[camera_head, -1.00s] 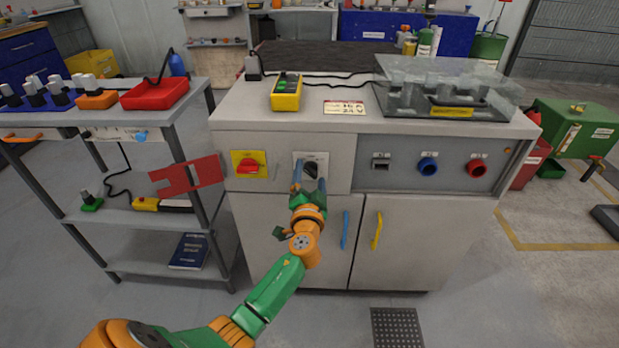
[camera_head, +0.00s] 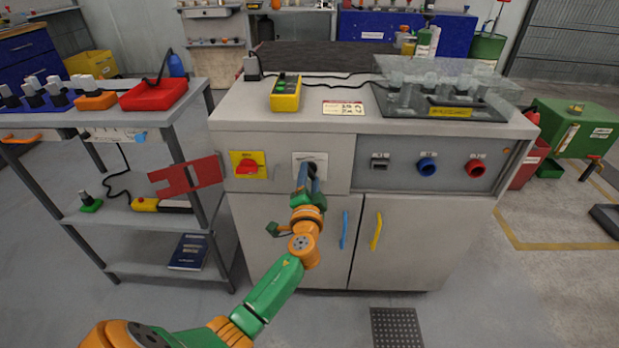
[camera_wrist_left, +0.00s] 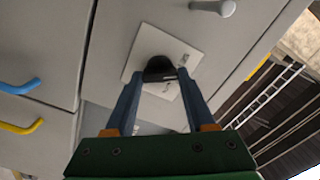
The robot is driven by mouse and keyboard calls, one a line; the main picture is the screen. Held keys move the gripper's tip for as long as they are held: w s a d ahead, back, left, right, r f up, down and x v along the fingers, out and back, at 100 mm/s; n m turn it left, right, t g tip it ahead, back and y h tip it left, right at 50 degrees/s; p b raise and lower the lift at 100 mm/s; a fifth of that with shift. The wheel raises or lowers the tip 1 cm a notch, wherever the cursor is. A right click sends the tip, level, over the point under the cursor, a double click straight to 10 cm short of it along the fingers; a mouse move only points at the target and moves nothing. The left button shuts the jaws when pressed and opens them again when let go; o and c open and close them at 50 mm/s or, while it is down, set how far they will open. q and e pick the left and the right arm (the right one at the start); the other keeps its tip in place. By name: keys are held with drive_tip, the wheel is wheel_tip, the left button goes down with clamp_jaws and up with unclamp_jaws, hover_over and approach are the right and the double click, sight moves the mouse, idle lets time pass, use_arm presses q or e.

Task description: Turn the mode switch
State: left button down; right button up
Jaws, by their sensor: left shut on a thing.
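The mode switch is a black knob on a white plate (camera_head: 320,158) on the front of the grey cabinet (camera_head: 285,185). In the left wrist view the black knob (camera_wrist_left: 158,69) sits on its tilted white plate (camera_wrist_left: 183,58). My left gripper (camera_head: 309,172) is at the plate, its two blue fingers shut on the knob's sides. In the left wrist view the fingertips (camera_wrist_left: 158,80) lie on either side of the knob. In the head view the fingers hide much of the knob. My right gripper is not in view.
A red knob on a yellow plate (camera_head: 239,157) is left of the white plate. Blue (camera_head: 343,230) and yellow (camera_head: 377,231) door handles are below. A yellow pendant box (camera_head: 285,102) lies on top. A shelf cart (camera_head: 150,222) stands at the left.

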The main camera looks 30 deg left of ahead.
use_arm(q)
drive_tip(key=m, duration=0.5)
drive_tip(key=shift+f+m+p, duration=0.1)
drive_tip(key=shift+m+p, duration=0.3)
drive_tip(key=shift+m, duration=0.3)
drive_tip(key=shift+c, duration=1.2)
unclamp_jaws()
drive_tip(key=v, duration=0.7)
drive_tip(key=shift+p, duration=0.3)
drive_tip(key=shift+s, duration=0.1)
